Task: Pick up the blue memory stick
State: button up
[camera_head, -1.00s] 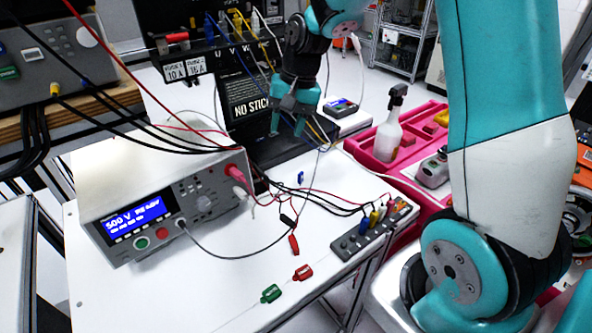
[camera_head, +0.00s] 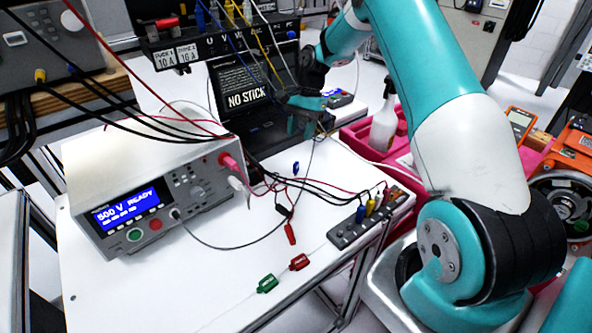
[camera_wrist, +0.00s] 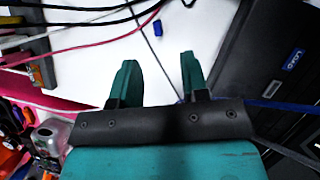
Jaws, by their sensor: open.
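The blue memory stick (camera_head: 296,168) is small and lies on the white bench, in front of the laptop. It also shows near the top of the wrist view (camera_wrist: 158,27), beyond the fingertips and roughly in line with the gap between them. My gripper (camera_head: 301,127) is open, with its teal fingers apart and nothing between them. It hangs above the bench beside the laptop, behind the stick in the head view. In the wrist view the gripper (camera_wrist: 158,62) is clear of the stick.
A laptop (camera_head: 245,95) showing "NO STICK" stands behind. A test instrument (camera_head: 155,190) is at the left. Black and red leads run across the bench near the stick to a grey socket strip (camera_head: 350,228). Red and green connectors lie in front. A pink tray stands right.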

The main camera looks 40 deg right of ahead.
aim_at(296, 162)
jog(key=shift+d+p+x, duration=0.2)
jog(key=shift+p+x, duration=0.9)
jog(key=shift+x, duration=3.3)
jog(key=shift+s, duration=0.2)
grip_shut()
